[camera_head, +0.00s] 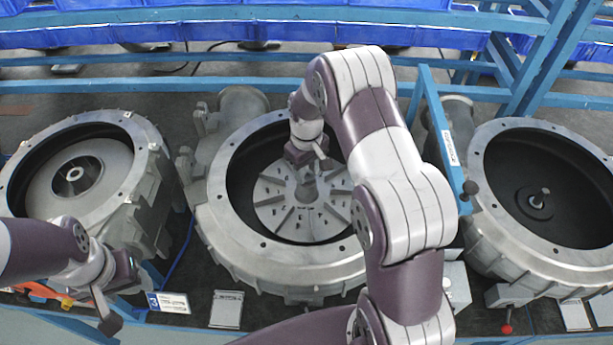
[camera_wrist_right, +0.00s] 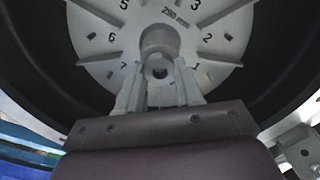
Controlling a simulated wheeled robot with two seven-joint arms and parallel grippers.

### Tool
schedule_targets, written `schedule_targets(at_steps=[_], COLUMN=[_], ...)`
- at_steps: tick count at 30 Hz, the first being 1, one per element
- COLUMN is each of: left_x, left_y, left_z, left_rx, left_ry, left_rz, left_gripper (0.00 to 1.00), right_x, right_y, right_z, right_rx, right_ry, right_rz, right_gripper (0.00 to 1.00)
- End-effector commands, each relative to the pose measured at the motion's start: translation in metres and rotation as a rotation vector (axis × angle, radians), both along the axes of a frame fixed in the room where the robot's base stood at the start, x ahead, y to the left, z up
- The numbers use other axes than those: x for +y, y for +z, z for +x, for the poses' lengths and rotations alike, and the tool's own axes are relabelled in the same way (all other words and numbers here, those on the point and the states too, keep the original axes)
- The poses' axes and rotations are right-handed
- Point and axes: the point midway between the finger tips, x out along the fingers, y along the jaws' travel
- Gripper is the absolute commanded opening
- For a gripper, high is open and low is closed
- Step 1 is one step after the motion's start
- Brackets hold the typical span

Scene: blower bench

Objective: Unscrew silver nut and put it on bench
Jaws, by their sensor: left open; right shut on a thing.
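The middle blower housing (camera_head: 225,225) holds a silver finned impeller disc (camera_head: 325,218). My right gripper (camera_head: 306,178) reaches down over the hub of this disc. In the right wrist view its fingers (camera_wrist_right: 161,85) are shut on the silver nut (camera_wrist_right: 158,69), a small ring with a dark hole. The nut is close to the hub (camera_wrist_right: 160,38); I cannot tell whether it still sits on the thread. In the head view my gripper mostly hides the nut. My left gripper (camera_head: 109,322) is open and empty at the lower left, above the bench front edge.
A left housing (camera_head: 150,170) holds another impeller (camera_head: 72,178). A right housing (camera_head: 500,260) shows a bare shaft (camera_head: 541,196). Blue rails and bins (camera_head: 230,35) run along the back. Labels and an orange tool (camera_head: 38,291) lie along the front of the bench.

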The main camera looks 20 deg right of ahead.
Motion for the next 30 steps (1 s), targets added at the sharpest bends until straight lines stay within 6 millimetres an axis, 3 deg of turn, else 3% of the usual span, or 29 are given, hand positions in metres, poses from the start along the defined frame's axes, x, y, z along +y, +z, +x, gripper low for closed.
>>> schedule_targets(at_steps=[30], left_x=[0.0], left_y=[0.009], left_z=[0.0], left_rx=[0.0], left_ry=[0.0], left_rz=[0.0], left_gripper=[0.59], right_x=[0.0], right_y=[0.024], right_z=[0.001], right_rx=[-0.002], right_ry=[-0.004], right_rz=[0.0], right_gripper=[0.0])
